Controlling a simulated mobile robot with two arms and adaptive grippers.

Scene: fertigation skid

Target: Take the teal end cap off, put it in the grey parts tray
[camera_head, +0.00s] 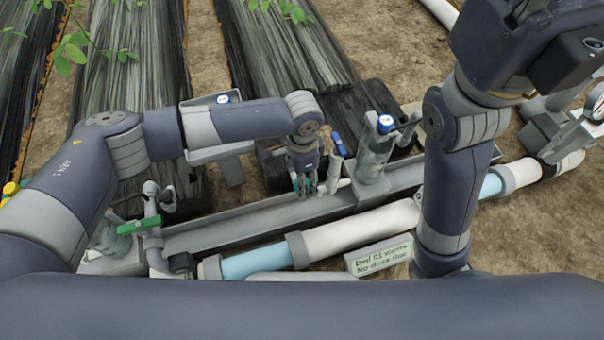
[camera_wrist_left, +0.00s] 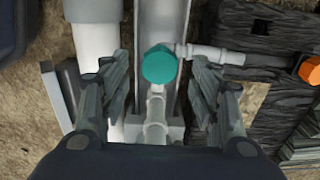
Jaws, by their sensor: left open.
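The teal end cap (camera_wrist_left: 160,65) sits on a grey pipe fitting in the left wrist view, above the grey channel. My left gripper (camera_wrist_left: 160,72) is open, with one finger on each side of the cap and a visible gap on both sides. In the head view my left gripper (camera_head: 305,186) points down over the channel, and the cap is mostly hidden by the fingers. A light grey box-like thing (camera_head: 222,152), perhaps the grey parts tray, shows partly behind my left forearm. My right arm is at the right; its gripper is out of view.
A blue-handled valve (camera_head: 338,144) and a grey blue-topped filter body (camera_head: 375,150) stand close right of my left gripper. A green-handled valve (camera_head: 139,225) is at the left. A white pipe (camera_head: 360,232) and a sign (camera_head: 380,256) lie in front.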

